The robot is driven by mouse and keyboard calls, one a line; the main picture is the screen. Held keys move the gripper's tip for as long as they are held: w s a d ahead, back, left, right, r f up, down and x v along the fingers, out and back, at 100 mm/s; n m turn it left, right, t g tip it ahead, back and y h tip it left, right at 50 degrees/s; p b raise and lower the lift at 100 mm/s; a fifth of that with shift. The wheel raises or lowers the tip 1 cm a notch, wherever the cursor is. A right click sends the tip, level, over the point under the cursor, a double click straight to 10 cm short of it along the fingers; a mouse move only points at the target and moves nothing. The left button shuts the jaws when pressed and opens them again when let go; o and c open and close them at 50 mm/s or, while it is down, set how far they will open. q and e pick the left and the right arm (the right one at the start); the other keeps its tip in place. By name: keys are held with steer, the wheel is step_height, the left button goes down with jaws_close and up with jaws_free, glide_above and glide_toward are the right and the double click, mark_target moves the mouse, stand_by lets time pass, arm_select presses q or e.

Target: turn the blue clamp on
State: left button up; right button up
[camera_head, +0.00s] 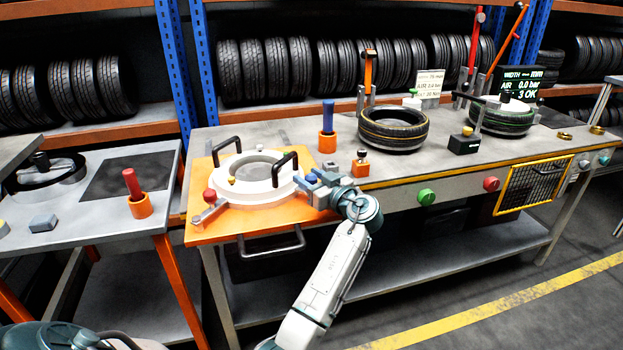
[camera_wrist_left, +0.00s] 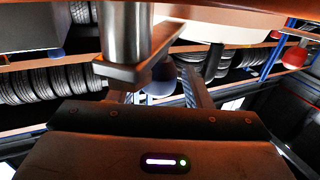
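The blue clamp (camera_head: 311,179) is at the right side of a white ring fixture (camera_head: 262,195) on an orange plate. My left gripper (camera_head: 318,188) is right at it, and partly hides it in the head view. In the left wrist view a blue ball knob (camera_wrist_left: 160,82) shows between my left gripper's two fingers (camera_wrist_left: 157,92), which stand apart. A metal post and a flat bar cover part of the knob. I cannot tell whether the fingers touch it. My right gripper is not in view.
A red-knobbed clamp (camera_head: 209,195) is at the ring's left. Black handles (camera_head: 284,165) rise from the ring. Tyres (camera_head: 393,127) lie further right.

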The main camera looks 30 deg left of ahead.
arm_select(q)
steer(key=shift+a, duration=0.1)
steer(key=shift+s+d, duration=0.1)
steer(key=shift+d, duration=0.3)
steer(key=shift+b+v, duration=1.6)
steer(key=shift+v, duration=3.45)
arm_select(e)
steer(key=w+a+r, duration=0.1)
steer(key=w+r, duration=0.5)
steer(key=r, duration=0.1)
arm_select(q)
steer(key=shift+s, duration=0.1)
